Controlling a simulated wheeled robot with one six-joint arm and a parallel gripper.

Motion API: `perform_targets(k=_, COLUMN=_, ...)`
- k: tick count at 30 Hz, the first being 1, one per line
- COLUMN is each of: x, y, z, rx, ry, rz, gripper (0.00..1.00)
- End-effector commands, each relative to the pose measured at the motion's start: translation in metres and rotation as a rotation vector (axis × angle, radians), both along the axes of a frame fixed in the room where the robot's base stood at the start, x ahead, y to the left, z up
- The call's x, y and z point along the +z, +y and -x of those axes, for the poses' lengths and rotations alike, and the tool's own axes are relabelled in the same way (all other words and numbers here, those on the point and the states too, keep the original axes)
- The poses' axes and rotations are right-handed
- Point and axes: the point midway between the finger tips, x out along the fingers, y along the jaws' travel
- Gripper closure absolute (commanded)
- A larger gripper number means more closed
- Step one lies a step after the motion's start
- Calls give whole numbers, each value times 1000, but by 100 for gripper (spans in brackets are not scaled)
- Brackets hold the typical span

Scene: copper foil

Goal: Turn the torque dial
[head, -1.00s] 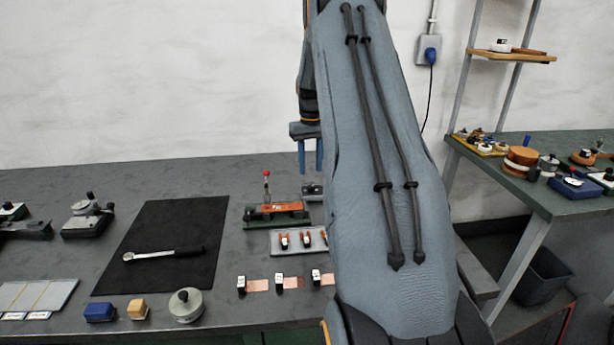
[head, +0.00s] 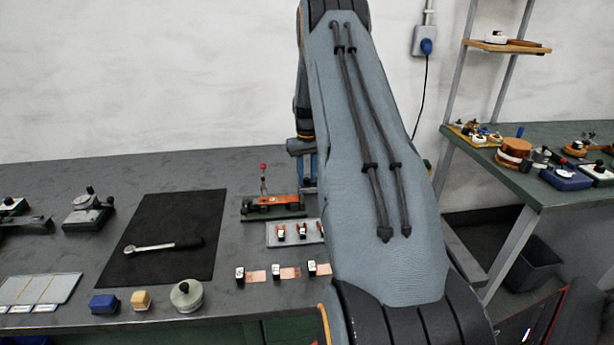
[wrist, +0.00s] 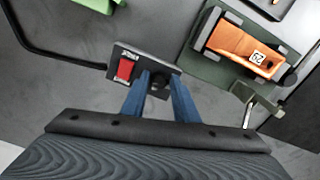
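The torque dial appears to be the small dark round knob (wrist: 159,83) on a grey plate in the wrist view. A red block or display (wrist: 125,68) sits at the plate's left end. My gripper (wrist: 161,77) has its two blue fingers apart, one on each side of the knob. Whether they touch it is hard to tell. In the head view my gripper (head: 307,170) is low over the back of the bench, partly hidden by my arm. My arm and gripper hide most of the dial's plate there.
An orange tool on a green base (head: 274,205) stands close beside my gripper; it also shows in the wrist view (wrist: 244,46). A torque wrench (head: 163,246) lies on a black mat (head: 130,271). A grey tray (head: 283,243) holds small clips. Bare bench lies behind the mat.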

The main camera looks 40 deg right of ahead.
Motion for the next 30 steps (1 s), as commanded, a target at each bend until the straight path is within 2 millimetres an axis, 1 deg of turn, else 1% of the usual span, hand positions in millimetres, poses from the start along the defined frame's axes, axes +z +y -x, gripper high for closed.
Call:
perform_targets(k=1, x=0, y=0, z=0, rx=0, ry=0, rz=0, gripper=82)
perform_targets(k=4, x=0, y=0, z=0, rx=0, ry=0, rz=0, gripper=99)
perform_targets(k=5, x=0, y=0, z=0, rx=0, ry=0, rz=0, gripper=100)
perform_targets(k=11, x=0, y=0, z=0, rx=9, ry=0, rz=0, gripper=100)
perform_targets(k=17, x=0, y=0, z=0, rx=67, ry=0, rz=0, gripper=100)
perform_targets(k=23, x=0, y=0, z=-1, rx=200, ry=-1, rz=0, gripper=100)
perform_targets(k=30, x=0, y=0, z=-1, rx=421, ry=-1, rz=0, gripper=100)
